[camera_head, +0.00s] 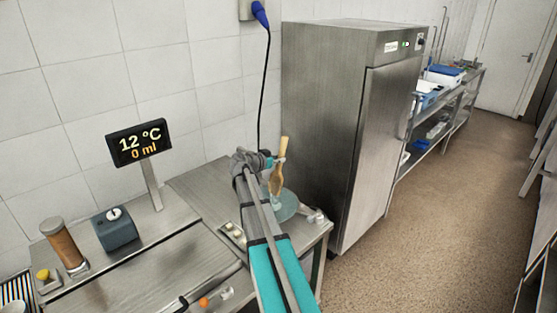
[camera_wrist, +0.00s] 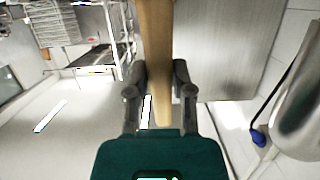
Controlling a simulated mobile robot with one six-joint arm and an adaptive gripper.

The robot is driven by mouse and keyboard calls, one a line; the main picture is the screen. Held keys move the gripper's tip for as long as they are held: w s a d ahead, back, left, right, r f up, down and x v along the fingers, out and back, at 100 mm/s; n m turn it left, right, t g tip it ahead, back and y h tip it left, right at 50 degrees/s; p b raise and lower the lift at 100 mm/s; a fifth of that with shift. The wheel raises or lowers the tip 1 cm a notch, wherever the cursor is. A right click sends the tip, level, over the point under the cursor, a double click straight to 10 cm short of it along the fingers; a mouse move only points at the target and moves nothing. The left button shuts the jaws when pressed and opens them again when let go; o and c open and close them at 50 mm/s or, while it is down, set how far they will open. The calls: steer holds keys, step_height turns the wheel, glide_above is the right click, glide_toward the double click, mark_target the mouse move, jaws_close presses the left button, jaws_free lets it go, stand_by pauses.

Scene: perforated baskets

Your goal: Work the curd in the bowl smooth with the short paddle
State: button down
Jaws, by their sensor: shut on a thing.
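The wooden paddle (camera_head: 276,183) is held upright in the head view, its light handle end pointing up. My gripper (camera_head: 275,164) is shut on it; the wrist view shows the paddle (camera_wrist: 158,45) between the two dark fingers of my gripper (camera_wrist: 158,78). A pale bluish-green bowl (camera_head: 289,208) stands on the steel table just below, partly behind my arm. The paddle's lower end is over or in the bowl; I cannot tell which. The curd cannot be made out.
A tall steel cabinet (camera_head: 320,110) stands close behind the bowl. A display (camera_head: 140,142) reading 12 °C and 0 ml, a dark grey device (camera_head: 115,232) and a brown cylinder (camera_head: 62,245) stand left. Small items lie beside the bowl.

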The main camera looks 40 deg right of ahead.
mark_target(277, 165)
steer(key=shift+r+p, duration=2.95)
steer(key=shift+r, duration=0.15)
steer(key=shift+f, duration=0.1)
steer(key=shift+s+f+b, duration=0.15)
steer(key=shift+f+b, duration=1.25)
steer(key=shift+b, duration=0.05)
steer(key=shift+s+f+b, duration=0.2)
steer(key=shift+f+b, duration=1.15)
steer(key=shift+b, duration=0.1)
steer(key=shift+s+f+b, duration=0.15)
steer(key=shift+f+b, duration=1.25)
steer(key=shift+b, duration=0.05)
steer(key=shift+f, duration=0.25)
steer(key=shift+s, duration=0.6)
steer(key=shift+w+b, duration=0.25)
steer(key=shift+b, duration=0.05)
steer(key=shift+w+a+f, duration=0.1)
steer(key=shift+w, duration=0.7)
steer(key=shift+s, duration=0.15)
steer(key=shift+w, duration=0.35)
